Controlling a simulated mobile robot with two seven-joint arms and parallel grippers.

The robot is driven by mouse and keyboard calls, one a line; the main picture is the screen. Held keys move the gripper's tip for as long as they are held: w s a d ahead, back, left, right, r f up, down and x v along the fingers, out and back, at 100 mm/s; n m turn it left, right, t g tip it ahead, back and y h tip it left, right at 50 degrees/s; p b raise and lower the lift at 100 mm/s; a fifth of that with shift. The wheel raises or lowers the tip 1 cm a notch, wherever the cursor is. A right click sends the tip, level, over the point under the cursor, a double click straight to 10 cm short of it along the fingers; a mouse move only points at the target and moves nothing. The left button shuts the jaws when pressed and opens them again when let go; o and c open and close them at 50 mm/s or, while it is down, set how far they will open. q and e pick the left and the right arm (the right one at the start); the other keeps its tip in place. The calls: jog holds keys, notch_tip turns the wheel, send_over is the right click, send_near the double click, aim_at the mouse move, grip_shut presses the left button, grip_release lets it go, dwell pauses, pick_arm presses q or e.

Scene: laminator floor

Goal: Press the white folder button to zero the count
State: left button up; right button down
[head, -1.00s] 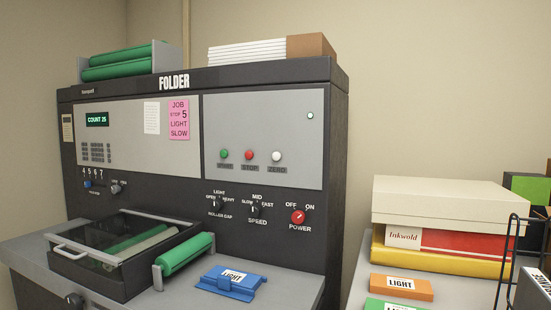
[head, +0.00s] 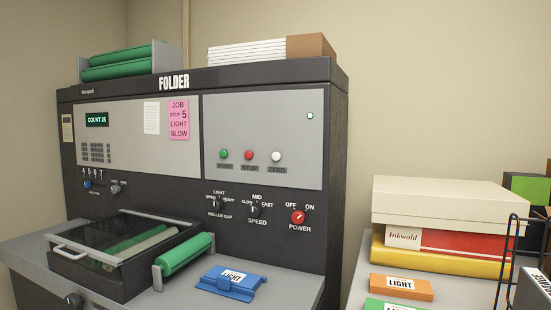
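The folder (head: 190,200) is a dark machine with a light grey front panel. Its white button (head: 276,156) sits on the right panel above a small dark label, to the right of the red button (head: 249,155) and the green button (head: 224,154). The count display (head: 97,120) glows green at the upper left and appears to read COUNT 25. Nothing covers the white button. Neither of my grippers shows in the head view.
Below the buttons are the roller gap knob (head: 216,204), speed knob (head: 255,208) and red power knob (head: 298,217). A green roller (head: 186,254) and a blue LIGHT block (head: 230,282) stand on the front ledge. Boxes (head: 440,205) are stacked at the right.

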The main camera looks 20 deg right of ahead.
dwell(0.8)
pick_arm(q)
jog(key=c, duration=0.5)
